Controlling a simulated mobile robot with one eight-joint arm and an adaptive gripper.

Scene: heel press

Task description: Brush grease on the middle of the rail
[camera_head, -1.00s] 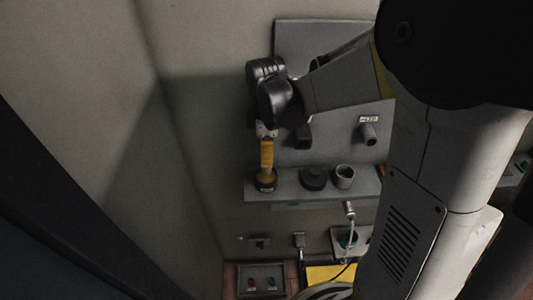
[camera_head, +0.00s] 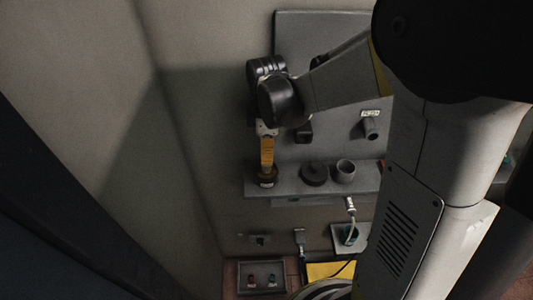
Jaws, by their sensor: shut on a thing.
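My gripper (camera_head: 266,131) hangs below my black wrist, at the left end of a grey wall shelf (camera_head: 295,187). It is small and partly covered by the wrist. It is shut on the top of an upright yellow-orange handle (camera_head: 267,154), which looks like the tool's grip. The handle's lower end meets a dark round piece (camera_head: 267,177) at the shelf. I cannot tell whether this is part of the tool or a holder, or whether it touches the shelf. No bristles or grease show. I cannot make out the rail for certain.
A black round piece (camera_head: 314,174) and a grey cup (camera_head: 344,171) stand on the shelf to the right. A grey back panel (camera_head: 325,35) with a labelled peg (camera_head: 370,128) rises behind. Below are a box with buttons (camera_head: 262,277) and a yellow surface (camera_head: 330,271). My arm hides the right side.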

